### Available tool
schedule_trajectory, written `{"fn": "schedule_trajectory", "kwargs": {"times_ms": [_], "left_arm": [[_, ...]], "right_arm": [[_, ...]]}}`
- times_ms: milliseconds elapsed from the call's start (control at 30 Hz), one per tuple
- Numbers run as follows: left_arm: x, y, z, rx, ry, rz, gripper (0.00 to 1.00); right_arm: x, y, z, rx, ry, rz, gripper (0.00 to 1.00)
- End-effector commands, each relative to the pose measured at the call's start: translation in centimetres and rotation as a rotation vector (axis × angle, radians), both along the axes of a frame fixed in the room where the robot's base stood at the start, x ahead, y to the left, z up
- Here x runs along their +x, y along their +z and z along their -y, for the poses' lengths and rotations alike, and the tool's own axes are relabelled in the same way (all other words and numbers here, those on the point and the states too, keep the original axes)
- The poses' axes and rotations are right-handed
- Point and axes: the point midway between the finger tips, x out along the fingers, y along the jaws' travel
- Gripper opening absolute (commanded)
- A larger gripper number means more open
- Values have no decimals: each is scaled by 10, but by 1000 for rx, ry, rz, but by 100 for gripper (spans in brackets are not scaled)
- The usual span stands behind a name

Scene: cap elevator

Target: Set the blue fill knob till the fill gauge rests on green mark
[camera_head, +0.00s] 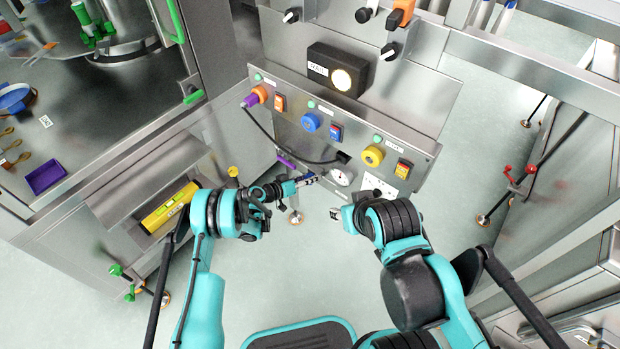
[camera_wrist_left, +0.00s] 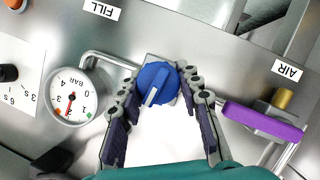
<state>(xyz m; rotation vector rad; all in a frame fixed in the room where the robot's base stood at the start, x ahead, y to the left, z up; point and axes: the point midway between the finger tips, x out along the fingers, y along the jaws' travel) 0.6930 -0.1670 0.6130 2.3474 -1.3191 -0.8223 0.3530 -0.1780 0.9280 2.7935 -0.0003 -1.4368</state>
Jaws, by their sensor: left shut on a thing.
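In the head view this gripper (camera_head: 309,179) is at the panel's lower edge and mostly hides the knob. The round fill gauge (camera_wrist_left: 70,97) is beside the knob, upside down in the wrist view. Its red needle points down in that picture, and a small green mark appears on the lower right rim. My right gripper (camera_head: 341,213) is empty-looking, away from the panel; its opening is unclear.
A purple lever (camera_wrist_left: 262,121) is close to the left gripper on the AIR side. A dark cable (camera_head: 285,150) hangs across the panel.

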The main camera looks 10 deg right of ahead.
Motion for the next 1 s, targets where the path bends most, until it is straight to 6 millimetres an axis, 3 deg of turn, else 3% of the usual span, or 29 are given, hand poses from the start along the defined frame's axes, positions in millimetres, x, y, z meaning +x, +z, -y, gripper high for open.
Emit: {"fn": "schedule_trajectory", "kwargs": {"times_ms": [100,133,200,633,1000], "left_arm": [[1,1,0,0,3,2,5],[1,1,0,0,3,2,37],[1,1,0,0,3,3,55],[-3,4,-9,2,2,4,56],[-34,29,-74,0,5,3,56]], "right_arm": [[0,0,0,0,0,0,40],[0,0,0,0,0,0,40],[0,0,0,0,0,0,40],[0,0,0,0,0,0,40],[0,0,0,0,0,0,40]]}}
